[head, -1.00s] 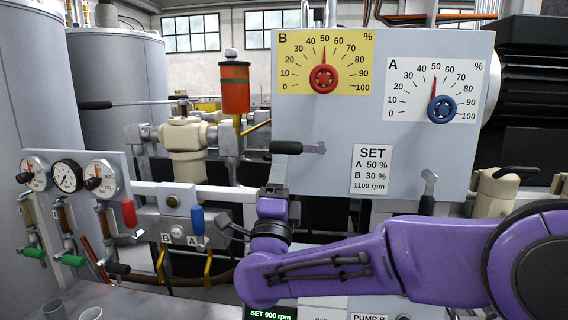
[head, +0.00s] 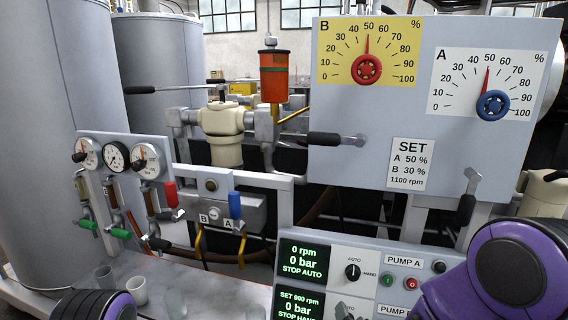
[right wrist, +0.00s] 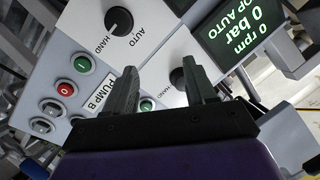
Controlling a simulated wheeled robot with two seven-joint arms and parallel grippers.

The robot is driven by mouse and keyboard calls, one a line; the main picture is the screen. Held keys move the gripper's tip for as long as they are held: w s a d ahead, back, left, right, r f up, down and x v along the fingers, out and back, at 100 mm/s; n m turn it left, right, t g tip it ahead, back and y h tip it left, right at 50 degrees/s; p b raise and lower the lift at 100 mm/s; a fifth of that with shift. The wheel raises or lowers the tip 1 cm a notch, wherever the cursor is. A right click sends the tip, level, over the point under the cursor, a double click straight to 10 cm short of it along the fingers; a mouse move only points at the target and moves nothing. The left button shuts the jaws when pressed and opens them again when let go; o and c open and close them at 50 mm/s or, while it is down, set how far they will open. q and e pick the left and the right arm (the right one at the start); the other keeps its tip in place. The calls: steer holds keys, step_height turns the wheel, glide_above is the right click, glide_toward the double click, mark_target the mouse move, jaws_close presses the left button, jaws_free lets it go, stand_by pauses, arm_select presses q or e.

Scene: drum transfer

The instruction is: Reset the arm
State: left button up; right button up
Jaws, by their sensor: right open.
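My right gripper (right wrist: 158,74) shows in the right wrist view with its two dark fingers spread apart and nothing between them. Behind it is the pump control panel (right wrist: 95,20), with AUTO/HAND knobs, buttons and a PUMP B label. In the head view only a purple and black part of my right arm (head: 505,270) shows at the lower right; its gripper is out of that view. A dark, purple-edged part of my own arm (head: 92,306) shows at the bottom left. My left gripper is not in view.
The panel's screens (head: 303,262) read 0 rpm, 0 bar, STOP AUTO and SET 900 rpm. Above are dial B (head: 367,52) and dial A (head: 487,80), both pointers near 50, and a SET card (head: 411,164).

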steer(key=s+d+f+g+h+p, duration=0.1)
steer(key=s+d+f+g, duration=0.2)
steer(key=s, duration=0.8)
steer(key=s+d+f+n+g+p, duration=0.1)
steer(key=s+d+f+g+p, duration=0.1)
steer(key=s+d+f+g, duration=0.2)
steer(key=s+d+f+g+h+p, duration=0.1)
steer(key=s+d+f+g, duration=0.3)
steer(key=s+f, duration=0.5)
steer(key=s+d, duration=0.2)
steer(key=s, duration=0.6)
steer(key=shift+s+d+f+n+h+p, duration=0.3)
steer(key=shift+d+p, duration=0.1)
